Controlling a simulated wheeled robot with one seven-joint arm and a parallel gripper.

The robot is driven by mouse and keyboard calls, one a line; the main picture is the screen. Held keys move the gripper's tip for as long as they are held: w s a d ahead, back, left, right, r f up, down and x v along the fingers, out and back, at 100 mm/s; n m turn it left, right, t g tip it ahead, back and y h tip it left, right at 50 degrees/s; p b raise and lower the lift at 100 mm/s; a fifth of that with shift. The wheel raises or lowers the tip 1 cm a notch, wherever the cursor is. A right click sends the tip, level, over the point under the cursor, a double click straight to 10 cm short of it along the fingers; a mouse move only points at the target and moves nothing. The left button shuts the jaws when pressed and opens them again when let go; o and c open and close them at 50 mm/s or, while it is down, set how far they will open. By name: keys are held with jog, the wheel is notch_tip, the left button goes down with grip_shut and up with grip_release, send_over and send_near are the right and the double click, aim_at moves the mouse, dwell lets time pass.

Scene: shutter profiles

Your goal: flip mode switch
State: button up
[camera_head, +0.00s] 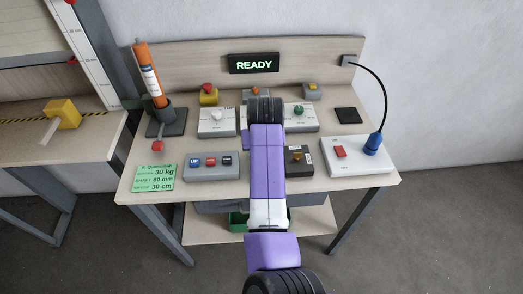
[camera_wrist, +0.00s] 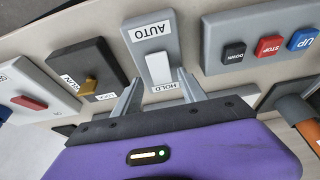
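The mode switch is a grey box (camera_wrist: 152,40) marked AUTO at one end and HOLD at the other, seen upside down in the wrist view. Its white lever (camera_wrist: 158,67) lies towards the HOLD end. My gripper (camera_wrist: 160,88) is open, its two grey fingers spread at the HOLD end, one on each side of the label, with nothing between them. Whether the fingers touch the box I cannot tell. In the head view my purple arm hides the switch and the fingertips.
A dark box with a yellow knob (camera_wrist: 90,87) and a DOWN/STOP/UP button box (camera_wrist: 268,45) flank the switch. In the head view, a white box with a red switch (camera_head: 357,155), a blue plug (camera_head: 373,145) and an orange tube (camera_head: 149,75) stand on the bench. The display (camera_head: 254,63) reads READY.

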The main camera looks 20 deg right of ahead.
jog(key=shift+a+r, duration=0.1)
jog(key=d+b+v, duration=0.1)
jog(key=v, duration=0.6)
jog(key=shift+a+r, duration=0.3)
jog(key=shift+a, duration=0.2)
